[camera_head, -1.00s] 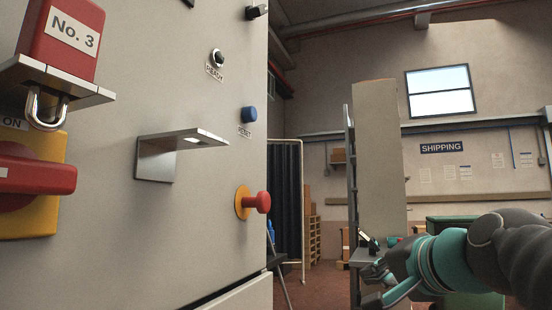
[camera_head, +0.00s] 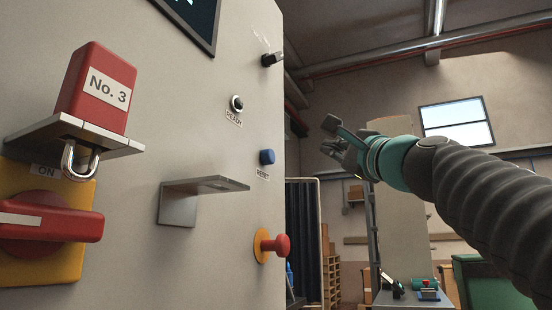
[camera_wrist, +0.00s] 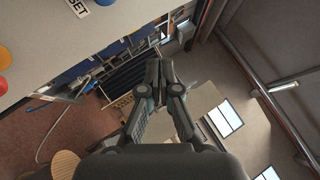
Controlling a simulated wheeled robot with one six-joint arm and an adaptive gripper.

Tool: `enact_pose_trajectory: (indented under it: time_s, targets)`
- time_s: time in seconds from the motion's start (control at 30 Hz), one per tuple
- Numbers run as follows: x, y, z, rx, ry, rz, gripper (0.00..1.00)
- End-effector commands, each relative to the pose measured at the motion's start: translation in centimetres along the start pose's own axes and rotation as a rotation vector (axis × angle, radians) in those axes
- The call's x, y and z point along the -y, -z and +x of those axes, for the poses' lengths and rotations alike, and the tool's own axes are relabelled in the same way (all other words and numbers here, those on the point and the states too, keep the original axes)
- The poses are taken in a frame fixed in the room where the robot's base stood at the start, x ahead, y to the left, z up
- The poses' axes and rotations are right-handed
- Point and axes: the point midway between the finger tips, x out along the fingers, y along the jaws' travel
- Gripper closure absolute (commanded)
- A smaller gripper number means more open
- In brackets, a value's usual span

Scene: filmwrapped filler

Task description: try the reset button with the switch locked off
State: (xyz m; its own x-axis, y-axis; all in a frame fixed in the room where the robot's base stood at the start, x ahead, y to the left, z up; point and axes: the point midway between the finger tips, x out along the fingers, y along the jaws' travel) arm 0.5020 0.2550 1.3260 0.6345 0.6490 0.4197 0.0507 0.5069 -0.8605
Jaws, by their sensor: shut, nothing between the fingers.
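The blue reset button (camera_head: 267,157) stands out from the grey cabinet front above its RESET label (camera_head: 263,173). It also shows at the top left of the wrist view (camera_wrist: 49,11). The switch's red handle (camera_head: 50,226) lies horizontal on a yellow plate (camera_head: 65,276), below an ON label. A red padlock (camera_head: 95,92) marked No. 3 rests on a metal bracket (camera_head: 40,131), its shackle hanging below. I cannot tell whether the shackle passes through the switch. My gripper (camera_head: 334,137) is shut and empty, right of the reset button and apart from it.
A metal ledge (camera_head: 180,205) juts from the cabinet left of the reset button. A red stop knob (camera_head: 282,245) on a yellow base is below the button, and a black READY fitting (camera_head: 236,103) above it. Open room lies right of the cabinet.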

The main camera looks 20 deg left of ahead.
Motion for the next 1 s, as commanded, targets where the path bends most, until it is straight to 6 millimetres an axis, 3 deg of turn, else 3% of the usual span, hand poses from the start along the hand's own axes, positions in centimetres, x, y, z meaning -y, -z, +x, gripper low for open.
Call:
enact_pose_trajectory:
  time_s: [0.27,0.7,1.0]
  targets:
    - [-0.5,-0.5,0.8,0.0,-0.001,0.001,1.0]
    - [-3.2,-3.3,4.5,0.001,-0.002,-0.001,1.0]
    - [-4.4,-4.3,6.0,0.0,-0.002,-0.002,1.0]
